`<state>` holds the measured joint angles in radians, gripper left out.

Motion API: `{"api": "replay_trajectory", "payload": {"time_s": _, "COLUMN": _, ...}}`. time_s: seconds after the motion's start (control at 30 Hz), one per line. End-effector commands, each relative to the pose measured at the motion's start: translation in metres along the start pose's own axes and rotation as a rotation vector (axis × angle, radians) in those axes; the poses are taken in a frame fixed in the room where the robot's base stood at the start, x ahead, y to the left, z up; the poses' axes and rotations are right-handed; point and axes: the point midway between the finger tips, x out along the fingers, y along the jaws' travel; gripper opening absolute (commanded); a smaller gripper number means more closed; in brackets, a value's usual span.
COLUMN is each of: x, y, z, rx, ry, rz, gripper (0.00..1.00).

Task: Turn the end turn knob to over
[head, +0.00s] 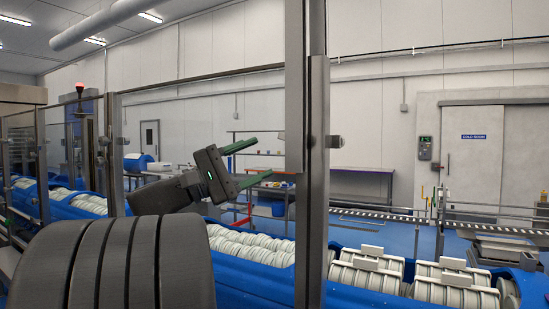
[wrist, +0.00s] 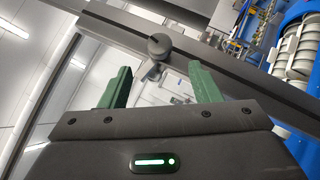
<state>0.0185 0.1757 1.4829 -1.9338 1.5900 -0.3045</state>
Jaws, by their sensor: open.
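A small dark round knob (wrist: 158,45) sits on a grey metal bar (wrist: 215,65) in the wrist view, just beyond and between my fingertips. A raised ridge shows on it, but I cannot read its setting or any label. My gripper (head: 263,157) has two green fingers, spread apart and empty, pointing right toward the upright metal post (head: 318,180) in the head view. In the wrist view my gripper (wrist: 160,76) shows a clear gap below the knob, and the fingers do not appear to touch it.
A blue conveyor (head: 255,285) with pale tub carriers (head: 355,275) runs behind the post. Metal guard posts and clear panels stand at the left. A light metal clamp (wrist: 154,71) sits beside the bar near the knob. A cold room door (head: 488,170) is at the far right.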

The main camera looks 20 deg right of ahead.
Motion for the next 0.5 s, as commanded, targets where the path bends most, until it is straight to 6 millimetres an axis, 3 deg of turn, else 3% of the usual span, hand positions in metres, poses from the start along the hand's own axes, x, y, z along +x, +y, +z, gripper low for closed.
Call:
{"api": "replay_trajectory", "payload": {"time_s": 0.2, "x": -0.028, "y": -0.001, "z": -0.001, "rx": -0.001, "ry": 0.003, "rz": 0.001, "gripper": 0.57}}
{"api": "replay_trajectory", "payload": {"time_s": 0.5, "x": -0.035, "y": 0.0, "z": 0.0, "rx": -0.002, "ry": 0.0, "rz": 0.0, "gripper": 0.57}}
